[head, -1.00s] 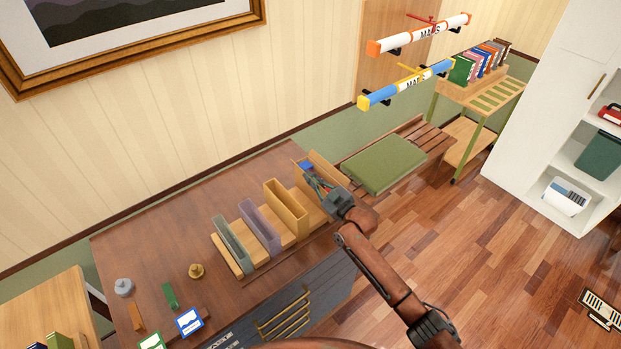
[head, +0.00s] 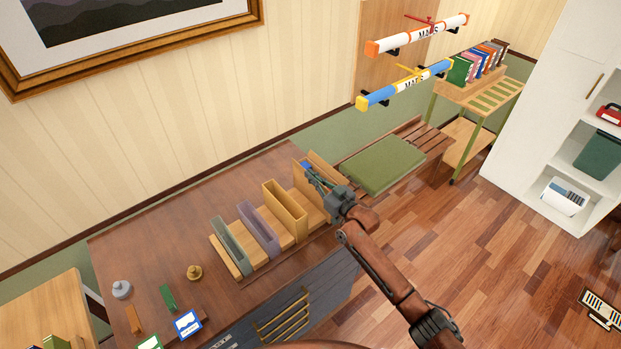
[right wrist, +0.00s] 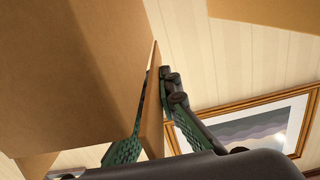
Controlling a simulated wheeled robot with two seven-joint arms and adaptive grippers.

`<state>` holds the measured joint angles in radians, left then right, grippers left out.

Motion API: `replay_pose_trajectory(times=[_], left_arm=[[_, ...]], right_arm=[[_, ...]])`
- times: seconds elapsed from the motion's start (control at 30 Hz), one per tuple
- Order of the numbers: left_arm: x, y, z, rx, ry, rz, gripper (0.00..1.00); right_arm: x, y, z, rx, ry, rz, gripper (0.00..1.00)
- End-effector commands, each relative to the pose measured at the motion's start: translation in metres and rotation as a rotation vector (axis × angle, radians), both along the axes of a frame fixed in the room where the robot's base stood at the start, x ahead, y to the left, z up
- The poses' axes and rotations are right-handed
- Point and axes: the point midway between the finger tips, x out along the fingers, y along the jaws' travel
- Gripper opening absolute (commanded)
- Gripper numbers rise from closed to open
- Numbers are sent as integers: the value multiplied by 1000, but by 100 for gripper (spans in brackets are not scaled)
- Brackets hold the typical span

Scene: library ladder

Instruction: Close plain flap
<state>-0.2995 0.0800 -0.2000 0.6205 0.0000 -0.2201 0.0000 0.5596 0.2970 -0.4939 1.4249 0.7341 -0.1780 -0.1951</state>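A tan box (head: 307,204) stands at the right end of the row of holders on the desk, with upright tan panels. I cannot tell for sure which panel is the plain flap. My right gripper (head: 318,181) is at this box, its fingers reaching in over the top. In the right wrist view, a plain tan panel (right wrist: 152,125) runs between the two fingers of this gripper (right wrist: 155,78). The fingertips close in on both sides of its thin edge. A larger tan panel (right wrist: 75,75) fills the left of that view. My left gripper is not in view.
Yellow (head: 287,212), purple (head: 260,230) and grey (head: 231,246) holders stand left of the box. A green cushioned bench (head: 383,165) lies right of the desk. Map tubes (head: 405,85) hang on the wall above. The left desktop (head: 150,245) is partly clear.

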Motion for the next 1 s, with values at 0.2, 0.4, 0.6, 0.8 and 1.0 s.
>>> replay_pose_trajectory(times=[0.2,0.4,0.6,0.8,1.0], left_arm=[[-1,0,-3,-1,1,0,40],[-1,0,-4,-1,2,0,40],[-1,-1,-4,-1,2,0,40],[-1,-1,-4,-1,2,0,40],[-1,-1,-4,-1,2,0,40]], right_arm=[[2,-3,-1,93,69,0,0],[3,-4,-1,140,105,0,0],[3,-5,-1,153,114,0,0],[3,-5,-1,153,114,0,0],[3,-5,-1,153,114,0,10]])
